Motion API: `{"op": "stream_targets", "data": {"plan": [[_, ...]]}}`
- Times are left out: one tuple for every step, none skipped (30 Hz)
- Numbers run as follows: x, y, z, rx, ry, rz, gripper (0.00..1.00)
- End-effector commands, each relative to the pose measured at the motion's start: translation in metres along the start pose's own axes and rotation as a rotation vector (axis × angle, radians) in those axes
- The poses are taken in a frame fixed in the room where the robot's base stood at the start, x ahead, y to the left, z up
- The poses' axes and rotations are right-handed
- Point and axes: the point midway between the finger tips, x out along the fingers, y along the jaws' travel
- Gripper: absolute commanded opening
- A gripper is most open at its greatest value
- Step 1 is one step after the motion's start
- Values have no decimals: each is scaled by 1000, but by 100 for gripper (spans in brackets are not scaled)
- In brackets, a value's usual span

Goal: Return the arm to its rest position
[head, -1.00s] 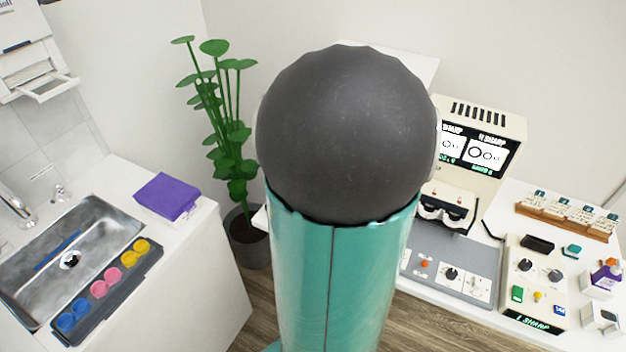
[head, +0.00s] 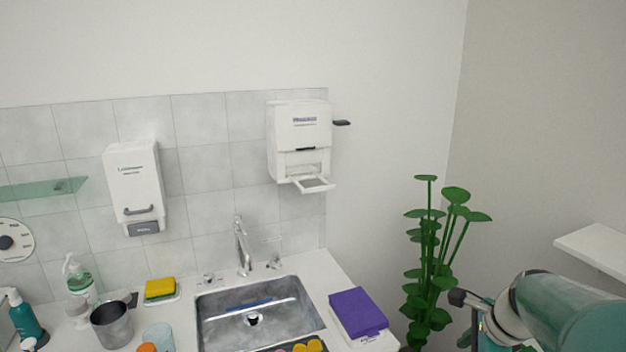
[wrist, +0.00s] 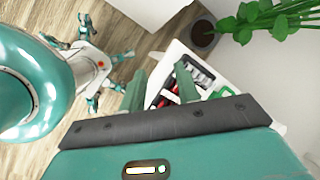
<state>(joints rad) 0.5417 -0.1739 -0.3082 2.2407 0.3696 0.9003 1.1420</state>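My arm (head: 565,310), teal with grey joints, shows at the lower right of the head view, in front of the wall and beside the plant. In the wrist view my gripper (wrist: 160,84) has its two green fingers apart, with no object held between them. Past the fingertips is a white open container (wrist: 170,58) with red, black and green items inside, apart from the fingers. In the head view I cannot make out the fingers.
A tall potted plant (head: 430,265) stands close to the arm. A white shelf edge (head: 595,250) is at the right. A counter with a sink (head: 260,315), a purple box (head: 357,312) and a metal cup (head: 112,325) fills the lower left. A dispenser (head: 300,140) hangs above.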

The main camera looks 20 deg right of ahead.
Motion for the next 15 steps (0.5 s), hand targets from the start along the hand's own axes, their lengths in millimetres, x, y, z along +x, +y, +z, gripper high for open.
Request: {"op": "stream_targets", "data": {"plan": [[-5,11,36,-221,-6,-2,32],[-7,18,52,-350,-7,-2,32],[-10,28,74,-524,-5,-2,32],[-13,37,89,-654,-3,-3,32],[-15,46,103,-783,0,-6,32],[-19,58,120,-956,6,-10,32],[-22,68,132,-1085,11,-15,32],[-24,78,143,-1213,18,-20,32],[-28,92,157,-1382,31,-28,32],[-31,102,165,-1503,40,-34,32],[-34,111,173,-1619,52,-41,32],[-37,123,181,-1760,68,-49,32],[-39,130,186,-1854,81,-56,32],[-41,137,190,-1938,93,-60,32],[-43,145,194,-2032,108,-66,32]]}}
